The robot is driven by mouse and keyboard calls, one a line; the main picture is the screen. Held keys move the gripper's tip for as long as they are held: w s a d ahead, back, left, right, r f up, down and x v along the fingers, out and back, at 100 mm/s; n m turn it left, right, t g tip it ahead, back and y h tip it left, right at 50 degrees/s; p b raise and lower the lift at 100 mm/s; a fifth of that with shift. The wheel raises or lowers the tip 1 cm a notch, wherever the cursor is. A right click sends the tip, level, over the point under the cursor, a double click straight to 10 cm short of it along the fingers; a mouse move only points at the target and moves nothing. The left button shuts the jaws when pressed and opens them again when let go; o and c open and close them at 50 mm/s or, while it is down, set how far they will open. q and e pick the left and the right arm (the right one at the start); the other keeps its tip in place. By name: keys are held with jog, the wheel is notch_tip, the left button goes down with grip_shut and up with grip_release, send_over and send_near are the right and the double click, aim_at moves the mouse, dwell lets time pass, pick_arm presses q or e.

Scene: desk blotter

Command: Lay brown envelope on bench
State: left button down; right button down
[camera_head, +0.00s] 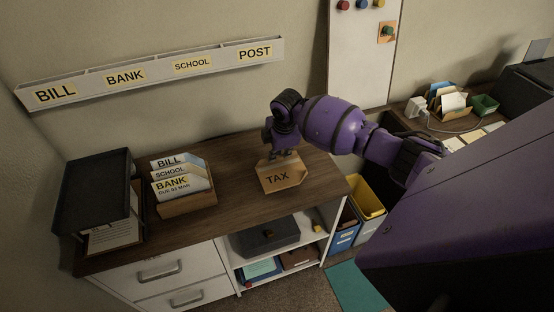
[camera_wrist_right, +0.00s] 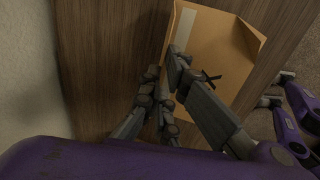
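The brown envelope (camera_head: 285,174), marked TAX, is at the right part of the dark wooden bench top (camera_head: 236,184). It looks tilted, and I cannot tell whether its lower edge touches the wood. My right gripper (camera_head: 282,156) reaches down to its upper edge. In the right wrist view the envelope (camera_wrist_right: 213,48) spreads out beyond the fingers (camera_wrist_right: 165,65), which close around its near edge, one finger over its face. My left gripper does not show in the head view.
A file box (camera_head: 190,204) with BILL, SCHOOL and BANK cards stands left on the bench, beside a black tray stand (camera_head: 95,190). A labelled wall rack (camera_head: 150,73) hangs above. Yellow and blue bins (camera_head: 367,197) stand right of the bench. Bare wood lies between file box and envelope.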

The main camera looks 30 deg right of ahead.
aim_at(278, 162)
jog(key=x, duration=0.3)
jog(key=shift+s+a+f, duration=0.1)
jog(key=shift+s+f, duration=0.1)
jog(key=shift+f, duration=0.1)
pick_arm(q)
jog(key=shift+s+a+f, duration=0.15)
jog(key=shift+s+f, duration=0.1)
pick_arm(e)
jog(key=shift+r, duration=0.1)
